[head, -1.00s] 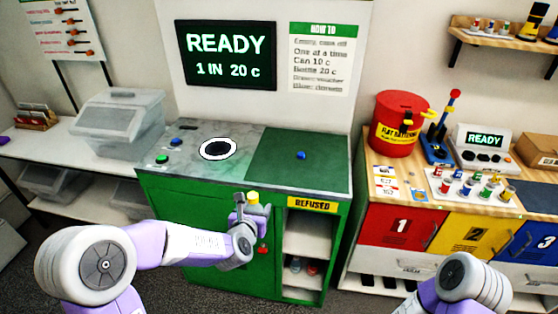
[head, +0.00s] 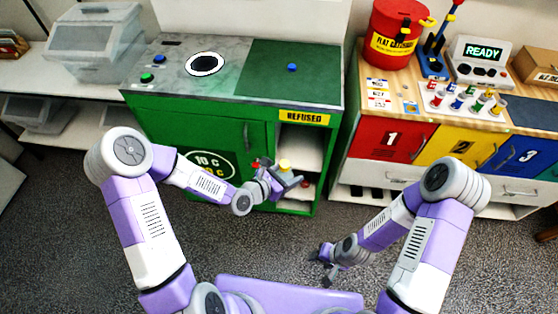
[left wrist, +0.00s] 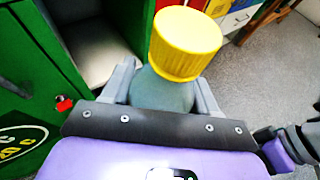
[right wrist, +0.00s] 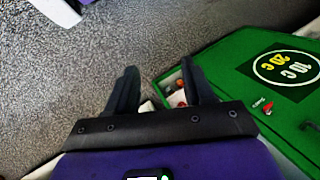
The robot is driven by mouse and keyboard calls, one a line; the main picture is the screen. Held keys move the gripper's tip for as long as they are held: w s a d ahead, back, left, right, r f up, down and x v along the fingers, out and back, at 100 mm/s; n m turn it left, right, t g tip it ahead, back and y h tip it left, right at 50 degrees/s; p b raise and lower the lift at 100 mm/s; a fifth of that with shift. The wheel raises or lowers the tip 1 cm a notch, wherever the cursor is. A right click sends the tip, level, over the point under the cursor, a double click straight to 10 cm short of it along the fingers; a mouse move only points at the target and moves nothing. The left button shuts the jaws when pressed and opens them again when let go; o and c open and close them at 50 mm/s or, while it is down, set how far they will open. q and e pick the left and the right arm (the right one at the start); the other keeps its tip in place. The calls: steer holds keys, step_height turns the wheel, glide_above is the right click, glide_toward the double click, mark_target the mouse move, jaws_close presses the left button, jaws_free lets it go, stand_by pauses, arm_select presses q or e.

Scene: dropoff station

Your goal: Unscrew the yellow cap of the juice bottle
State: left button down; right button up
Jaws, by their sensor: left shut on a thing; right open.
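My left gripper (head: 283,180) is shut on the juice bottle (left wrist: 165,92), a grey-green body with a yellow cap (left wrist: 186,43). In the left wrist view the fingers grip the body on both sides below the cap, which is clear of them. In the head view the yellow cap (head: 285,164) shows above the gripper, in front of the green cabinet; the body is mostly hidden. My right gripper (head: 325,264) is lower and to the right, above the floor. It is open, with nothing between its fingers in the right wrist view (right wrist: 158,78).
The green cabinet (head: 228,125) with an open compartment under a yellow REFUSED label (head: 304,118) stands behind the left gripper. A counter with red, yellow and blue doors (head: 392,140) is at right. White shelves (head: 60,76) are at left. Open carpet (head: 330,215) lies between my arms.

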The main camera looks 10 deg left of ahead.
steer(key=w+a+r, duration=0.1)
steer(key=w+r, duration=0.2)
steer(key=w, duration=0.4)
steer(key=w+a+r, duration=0.2)
steer(key=w+r, duration=0.1)
steer(key=w, duration=0.3)
steer(key=m+h, duration=0.2)
steer(key=h, duration=0.2)
glide_toward(284, 163)
steer(key=shift+w+d+f+g, duration=0.35)
steer(key=shift+w+f, duration=0.1)
steer(key=shift+w, duration=0.1)
steer(key=shift+s+a+r, duration=0.15)
steer(key=shift+s+a, duration=0.2)
steer(key=shift+a, duration=0.05)
step_height(284, 163, down, 8)
steer(key=shift+r, duration=0.1)
steer(key=shift+c, duration=0.3)
